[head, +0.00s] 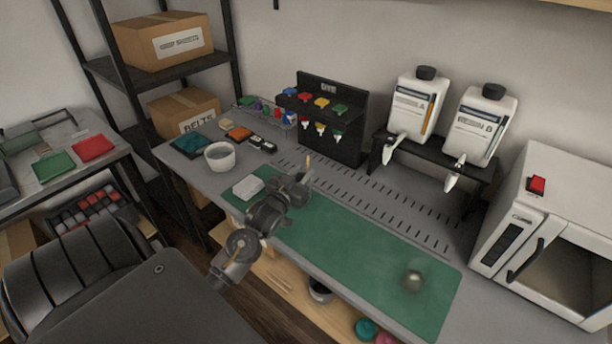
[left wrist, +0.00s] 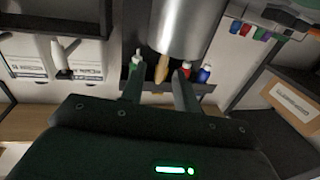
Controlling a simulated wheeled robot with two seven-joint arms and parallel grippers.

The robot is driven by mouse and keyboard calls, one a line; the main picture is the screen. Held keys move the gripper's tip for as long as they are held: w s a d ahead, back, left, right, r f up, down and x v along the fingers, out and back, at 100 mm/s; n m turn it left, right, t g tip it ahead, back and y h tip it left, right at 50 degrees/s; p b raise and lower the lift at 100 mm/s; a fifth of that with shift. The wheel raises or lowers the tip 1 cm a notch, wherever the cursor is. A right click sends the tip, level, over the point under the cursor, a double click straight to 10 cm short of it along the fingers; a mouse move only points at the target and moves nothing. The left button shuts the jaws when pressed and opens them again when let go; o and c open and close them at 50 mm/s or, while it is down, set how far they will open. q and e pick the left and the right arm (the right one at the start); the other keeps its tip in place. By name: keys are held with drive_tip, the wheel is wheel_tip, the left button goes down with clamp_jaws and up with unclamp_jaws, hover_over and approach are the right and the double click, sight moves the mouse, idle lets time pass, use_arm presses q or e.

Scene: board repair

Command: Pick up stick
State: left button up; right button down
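A thin wooden stick (head: 307,163) stands up out of a small grey metal cup at the back edge of the green mat, largely hidden behind my left gripper (head: 300,182). In the left wrist view the shiny metal cup (left wrist: 187,28) fills the top, and the stick's light wooden end (left wrist: 162,69) shows between the two fingers. My left gripper (left wrist: 160,92) is open, with a gap on each side of the stick. My right gripper is not in view.
The green mat (head: 370,262) carries a white block (head: 248,187) and a small blurred round thing (head: 413,281). A white cup (head: 220,155) stands to the left. A black rack (head: 345,120), two resin dispensers (head: 418,102) and a white oven (head: 565,215) line the back and right.

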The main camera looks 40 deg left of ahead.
sight(307, 165)
use_arm(q)
drive_tip(key=x, duration=0.4)
drive_tip(key=shift+a+p, duration=0.2)
drive_tip(key=shift+p, duration=0.1)
drive_tip(key=shift+w, duration=0.2)
drive_tip(key=shift+f, duration=0.1)
clamp_jaws()
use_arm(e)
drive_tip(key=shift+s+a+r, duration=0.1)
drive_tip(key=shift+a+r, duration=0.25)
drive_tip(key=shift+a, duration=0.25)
